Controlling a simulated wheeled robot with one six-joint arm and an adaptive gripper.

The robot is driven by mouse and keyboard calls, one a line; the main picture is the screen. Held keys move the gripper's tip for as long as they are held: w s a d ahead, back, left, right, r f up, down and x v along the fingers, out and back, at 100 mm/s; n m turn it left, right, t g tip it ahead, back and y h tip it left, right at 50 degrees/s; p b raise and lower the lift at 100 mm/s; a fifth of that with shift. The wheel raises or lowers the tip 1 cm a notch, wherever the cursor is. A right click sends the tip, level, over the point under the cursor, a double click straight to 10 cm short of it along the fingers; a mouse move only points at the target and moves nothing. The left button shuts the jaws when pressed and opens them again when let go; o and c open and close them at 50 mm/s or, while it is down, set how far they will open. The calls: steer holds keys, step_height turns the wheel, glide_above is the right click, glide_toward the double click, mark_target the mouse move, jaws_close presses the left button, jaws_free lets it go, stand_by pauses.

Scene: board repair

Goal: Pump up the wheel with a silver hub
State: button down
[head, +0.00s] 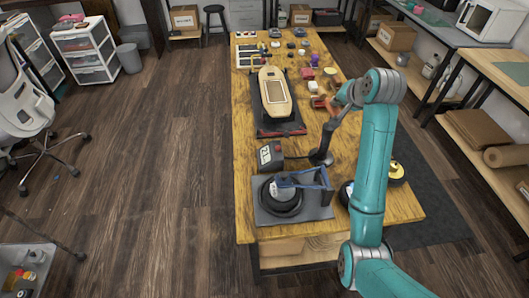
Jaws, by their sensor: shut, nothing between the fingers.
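A black wheel (283,208) lies on a grey stand (318,211) at the near end of the wooden table, with a blue frame (318,178) over it. Its pale centre may be a silver hub; this is too small to be sure. A wheel with a yellow hub (397,172) lies at the right edge, partly behind my arm. Another dark wheel (347,195) is mostly hidden by my arm. A dark box with a white display (265,154), possibly the pump, stands behind the stand. My gripper (321,158) is shut and empty, pointing down right of this box.
A board on a dark stand (275,92) lies mid-table, with an orange-red object (322,103) to its right. Several small items and a parts organizer (249,55) fill the far end. Shelves and benches line the right side; the floor at left is mostly clear.

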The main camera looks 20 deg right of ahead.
mark_target(335, 108)
steer(key=shift+f, duration=1.25)
stand_by(1.1)
steer(key=shift+r, duration=2)
step_height(335, 108, up, 6)
stand_by(0.6)
